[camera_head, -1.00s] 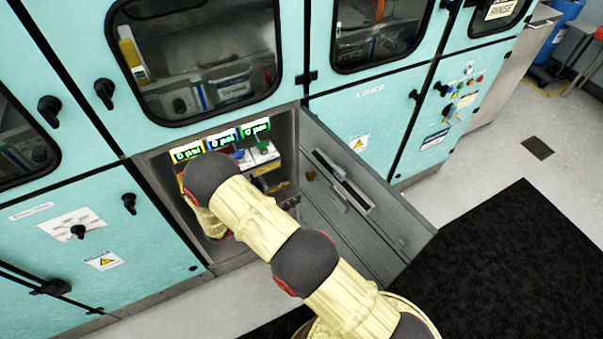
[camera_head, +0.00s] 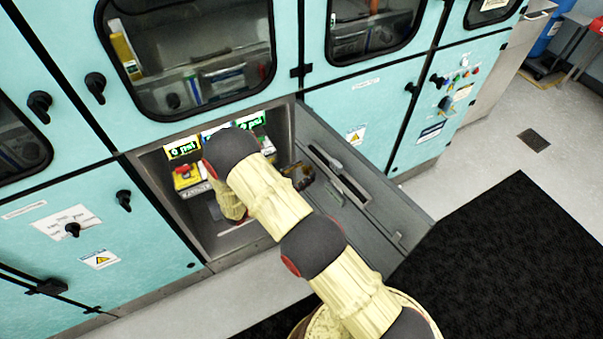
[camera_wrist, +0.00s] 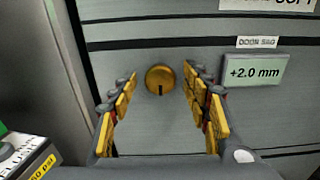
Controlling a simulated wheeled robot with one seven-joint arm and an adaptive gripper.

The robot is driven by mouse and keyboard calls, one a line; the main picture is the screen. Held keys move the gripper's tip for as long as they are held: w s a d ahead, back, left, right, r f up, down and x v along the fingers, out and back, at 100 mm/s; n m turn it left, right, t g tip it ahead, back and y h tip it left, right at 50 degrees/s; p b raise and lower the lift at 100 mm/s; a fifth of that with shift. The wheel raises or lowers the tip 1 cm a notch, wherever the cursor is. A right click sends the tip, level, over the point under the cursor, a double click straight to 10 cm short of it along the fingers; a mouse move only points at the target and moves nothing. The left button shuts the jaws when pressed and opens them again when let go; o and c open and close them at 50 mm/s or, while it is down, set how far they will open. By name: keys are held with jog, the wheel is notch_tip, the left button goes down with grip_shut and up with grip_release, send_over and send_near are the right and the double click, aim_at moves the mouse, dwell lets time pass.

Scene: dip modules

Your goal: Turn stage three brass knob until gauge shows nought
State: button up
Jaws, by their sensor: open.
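A round brass knob (camera_wrist: 160,79) with a dark slot shows in the wrist view, on a grey panel that appears to be the inside of the open door (camera_head: 375,205). A small gauge (camera_wrist: 255,71) to its right reads +2.0 mm; the label above it looks like "DOOR SAG". My gripper (camera_wrist: 160,92) is open, with its yellow-padded fingers on either side of the knob; contact cannot be told. In the head view my gripper (camera_head: 299,177) is partly hidden by my arm and covers the knob's place on the door.
The open cabinet recess (camera_head: 222,240) holds lit displays, one reading 0 psi (camera_head: 183,148), and a red-and-yellow module (camera_head: 187,176). In the wrist view a yellow psi label (camera_wrist: 42,165) sits at lower left. A black mat (camera_head: 500,260) lies right of the door.

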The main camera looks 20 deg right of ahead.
jog(key=shift+c, duration=0.6)
jog(key=c, duration=1)
